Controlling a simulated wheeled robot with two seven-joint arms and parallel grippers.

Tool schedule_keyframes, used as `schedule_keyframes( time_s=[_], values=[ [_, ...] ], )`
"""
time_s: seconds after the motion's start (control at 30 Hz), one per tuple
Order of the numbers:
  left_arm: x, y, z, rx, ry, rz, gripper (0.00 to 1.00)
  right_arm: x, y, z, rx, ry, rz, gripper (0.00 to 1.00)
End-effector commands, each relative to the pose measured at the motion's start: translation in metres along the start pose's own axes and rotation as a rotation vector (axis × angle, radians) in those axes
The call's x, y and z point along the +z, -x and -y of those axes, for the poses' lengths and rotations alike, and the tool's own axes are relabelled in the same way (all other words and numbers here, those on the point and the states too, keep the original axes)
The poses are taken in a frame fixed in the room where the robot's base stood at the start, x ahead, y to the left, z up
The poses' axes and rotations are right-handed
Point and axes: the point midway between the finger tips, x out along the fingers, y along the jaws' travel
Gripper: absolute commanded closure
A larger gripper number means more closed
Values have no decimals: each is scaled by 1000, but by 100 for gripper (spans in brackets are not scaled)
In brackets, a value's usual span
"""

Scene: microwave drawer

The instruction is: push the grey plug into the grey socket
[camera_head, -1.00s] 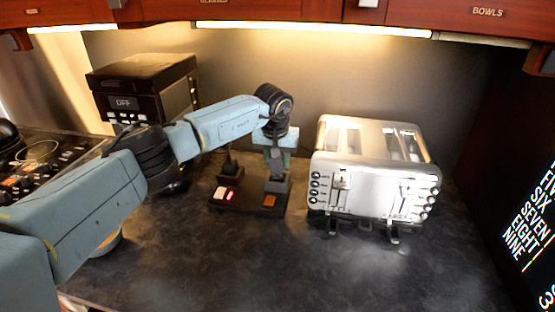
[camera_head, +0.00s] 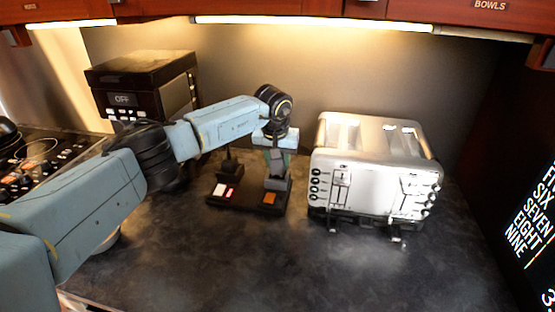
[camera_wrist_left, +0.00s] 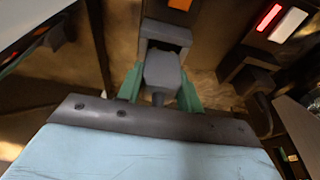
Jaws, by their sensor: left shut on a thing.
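My left gripper (camera_head: 275,153) reaches down over the right part of a dark base board. Its green fingers (camera_wrist_left: 159,88) are shut on the grey plug (camera_wrist_left: 161,70), one on each side. The grey socket (camera_wrist_left: 165,32) is a block with a dark opening, just beyond the plug in the wrist view. The plug's far end overlaps the edge of that opening; I cannot tell how deep it sits. In the head view the socket (camera_head: 276,184) stands right under the gripper and the plug is mostly hidden. My right gripper is in neither view.
The board (camera_head: 240,203) carries white, red and orange patches and a second dark block (camera_head: 230,170) on its left. A silver toaster (camera_head: 372,170) stands close on the right. A black microwave-like box (camera_head: 140,80) stands at the back left. The front counter is clear.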

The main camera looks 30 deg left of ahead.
Motion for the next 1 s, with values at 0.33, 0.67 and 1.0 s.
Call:
schedule_keyframes(
  time_s=[0.33,0.67,1.0],
  values=[
    [2,-9,0,0,0,0,87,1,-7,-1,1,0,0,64],
    [4,-17,0,0,0,-1,87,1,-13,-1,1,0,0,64],
    [6,-24,0,0,0,0,59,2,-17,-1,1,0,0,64]
  ],
)
